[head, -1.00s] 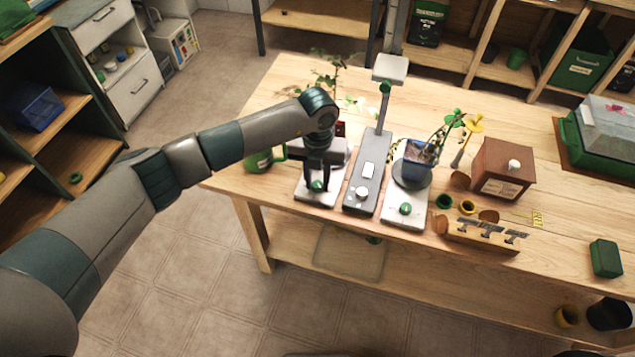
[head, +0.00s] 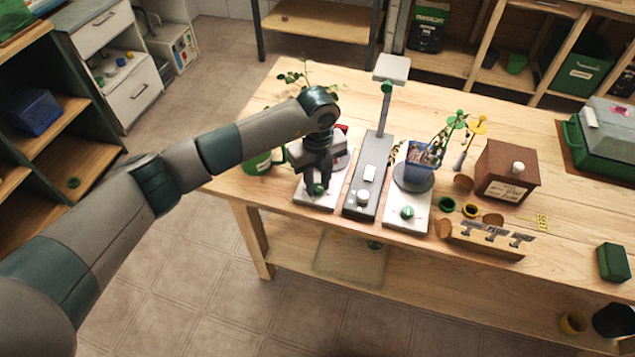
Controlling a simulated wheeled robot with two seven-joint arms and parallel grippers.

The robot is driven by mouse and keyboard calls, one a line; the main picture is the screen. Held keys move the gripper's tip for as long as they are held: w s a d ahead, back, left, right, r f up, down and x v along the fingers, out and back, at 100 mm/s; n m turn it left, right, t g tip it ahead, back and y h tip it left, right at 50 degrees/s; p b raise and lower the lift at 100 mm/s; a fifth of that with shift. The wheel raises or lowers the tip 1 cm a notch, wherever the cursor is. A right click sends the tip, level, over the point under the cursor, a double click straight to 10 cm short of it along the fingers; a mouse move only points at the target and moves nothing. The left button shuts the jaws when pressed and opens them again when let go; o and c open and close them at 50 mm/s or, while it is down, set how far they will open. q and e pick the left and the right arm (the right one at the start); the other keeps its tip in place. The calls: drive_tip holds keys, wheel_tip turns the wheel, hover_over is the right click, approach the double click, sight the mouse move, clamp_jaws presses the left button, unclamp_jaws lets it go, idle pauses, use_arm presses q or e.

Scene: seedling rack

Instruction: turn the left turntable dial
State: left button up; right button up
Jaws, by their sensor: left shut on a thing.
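The left turntable (head: 329,202) is a pale base near the front edge of the wooden table, with a green dial (head: 319,189) at its front. My left gripper (head: 318,187) comes down over it and is shut on the green dial. The gripper and wrist hide much of the turntable's plate. The right turntable (head: 416,222) carries a blue pot with a plant and has its own green dial (head: 407,212). My right gripper is not in view.
A grey lamp stand (head: 366,196) stands close to the right of my left gripper. A green can (head: 257,163) is to its left. A brown box (head: 507,171), a tool block (head: 487,239) and a green-based bin (head: 600,140) are further right.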

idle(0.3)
use_arm(q)
drive_tip(key=o, duration=1)
drive_tip(key=shift+o, duration=0.2)
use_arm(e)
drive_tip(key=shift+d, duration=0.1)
use_arm(q)
drive_tip(key=shift+r, duration=0.1)
drive_tip(key=shift+w+r, duration=0.1)
drive_tip(key=shift+r, duration=0.45)
wheel_tip(320, 180, up, 7)
drive_tip(key=b, duration=0.2)
drive_tip(key=shift+b, duration=0.3)
wheel_tip(320, 180, up, 8)
drive_tip(key=b, duration=0.2)
hover_over(318, 186)
drive_tip(key=shift+a+r, duration=0.1)
drive_tip(key=shift+r, duration=0.5)
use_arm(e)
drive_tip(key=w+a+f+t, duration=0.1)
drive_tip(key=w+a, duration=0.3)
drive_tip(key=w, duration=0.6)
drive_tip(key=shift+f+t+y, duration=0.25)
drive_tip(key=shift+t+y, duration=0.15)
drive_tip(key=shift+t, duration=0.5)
